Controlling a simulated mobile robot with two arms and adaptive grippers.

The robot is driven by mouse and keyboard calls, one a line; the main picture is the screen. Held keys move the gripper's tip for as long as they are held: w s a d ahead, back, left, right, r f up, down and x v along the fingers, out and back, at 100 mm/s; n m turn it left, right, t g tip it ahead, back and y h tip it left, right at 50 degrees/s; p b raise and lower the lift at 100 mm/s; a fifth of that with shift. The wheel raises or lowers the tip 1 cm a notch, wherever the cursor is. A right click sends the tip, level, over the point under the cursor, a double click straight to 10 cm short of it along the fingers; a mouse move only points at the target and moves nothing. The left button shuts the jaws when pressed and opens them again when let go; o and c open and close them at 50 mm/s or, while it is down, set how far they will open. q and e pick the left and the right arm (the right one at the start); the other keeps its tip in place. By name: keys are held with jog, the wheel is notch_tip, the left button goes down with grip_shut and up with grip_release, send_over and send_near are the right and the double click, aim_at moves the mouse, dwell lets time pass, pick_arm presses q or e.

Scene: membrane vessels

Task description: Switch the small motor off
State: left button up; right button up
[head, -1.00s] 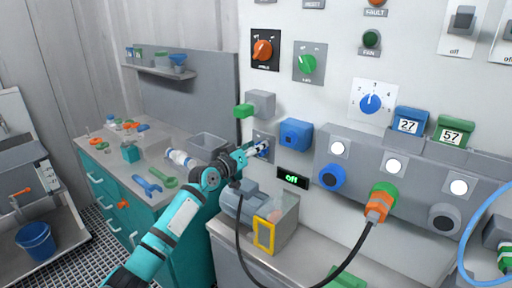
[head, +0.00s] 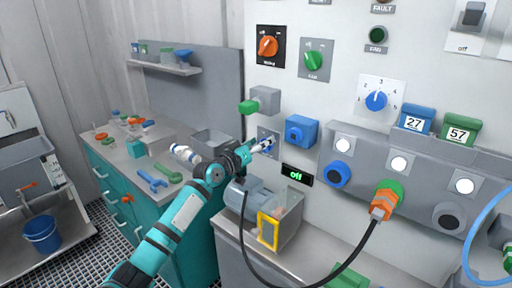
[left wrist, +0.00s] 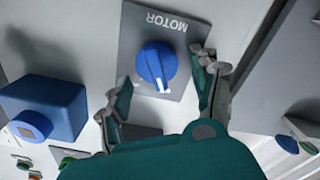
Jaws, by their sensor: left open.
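The motor switch is a blue round knob (left wrist: 155,65) with a white pointer mark, on a grey plate (left wrist: 130,45) labelled MOTOR. In the left wrist view the label reads upside down, and the pointer mark faces away from it. My left gripper (left wrist: 155,85) is open, with one finger on each side of the knob; I cannot tell whether they touch it. In the head view my left gripper (head: 255,149) covers part of this switch. A small display (head: 297,175) to its right reads "off" in green. The grey-blue motor (head: 243,197) sits on the bench below.
A blue box (head: 301,131) is right of the switch and a grey box with a green end (head: 262,101) is above it. A yellow-framed clear box (head: 268,230) stands by the motor. A black cable (head: 345,268) hangs across the bench from an orange plug (head: 384,203).

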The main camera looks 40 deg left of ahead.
pick_arm(q)
jog(key=s+a, duration=0.1)
jog(key=s, duration=1.1)
jog(key=shift+f, duration=0.1)
